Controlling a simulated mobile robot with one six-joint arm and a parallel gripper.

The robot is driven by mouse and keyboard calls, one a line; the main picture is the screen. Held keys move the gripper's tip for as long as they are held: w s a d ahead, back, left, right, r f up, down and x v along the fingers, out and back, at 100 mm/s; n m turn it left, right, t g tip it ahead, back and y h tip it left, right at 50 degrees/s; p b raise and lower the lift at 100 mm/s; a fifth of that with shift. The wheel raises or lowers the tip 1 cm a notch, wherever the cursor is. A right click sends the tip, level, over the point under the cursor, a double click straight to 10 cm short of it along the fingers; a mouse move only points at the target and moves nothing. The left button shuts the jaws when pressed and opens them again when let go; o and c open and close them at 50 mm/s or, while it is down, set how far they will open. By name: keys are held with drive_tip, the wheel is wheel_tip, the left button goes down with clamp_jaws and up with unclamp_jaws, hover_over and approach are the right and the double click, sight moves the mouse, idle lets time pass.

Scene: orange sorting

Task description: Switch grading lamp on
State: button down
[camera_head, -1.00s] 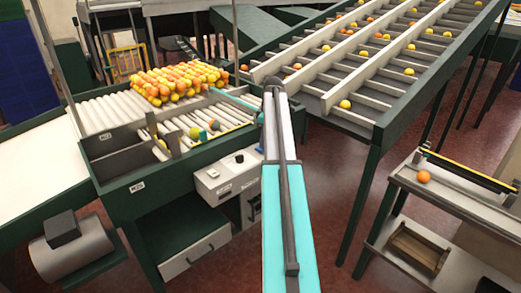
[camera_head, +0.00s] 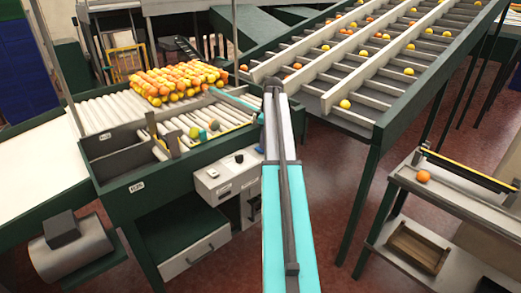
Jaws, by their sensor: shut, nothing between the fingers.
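A white control box (camera_head: 226,182) is on the front of the green sorting table, left of my arm. I cannot tell which control works the lamp, and no lamp head can be made out. My teal and grey arm rises through the middle of the view and covers what is just right of the box. My gripper cannot be made out.
A pile of oranges (camera_head: 178,80) lies on the white rollers (camera_head: 98,112) of the table. A long sloping conveyor (camera_head: 350,112) with scattered fruit stands at the right. A side stand (camera_head: 450,192) holds one orange (camera_head: 423,177). Red floor between is clear.

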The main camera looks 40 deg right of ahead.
drive_tip(key=shift+f, duration=0.55)
idle(0.5)
drive_tip(key=shift+r, duration=0.15)
wheel_tip(320, 180, up, 7)
drive_tip(key=p, duration=0.3)
idle(0.9)
drive_tip(key=shift+s+f, duration=0.1)
drive_tip(key=shift+f, duration=0.1)
idle(0.4)
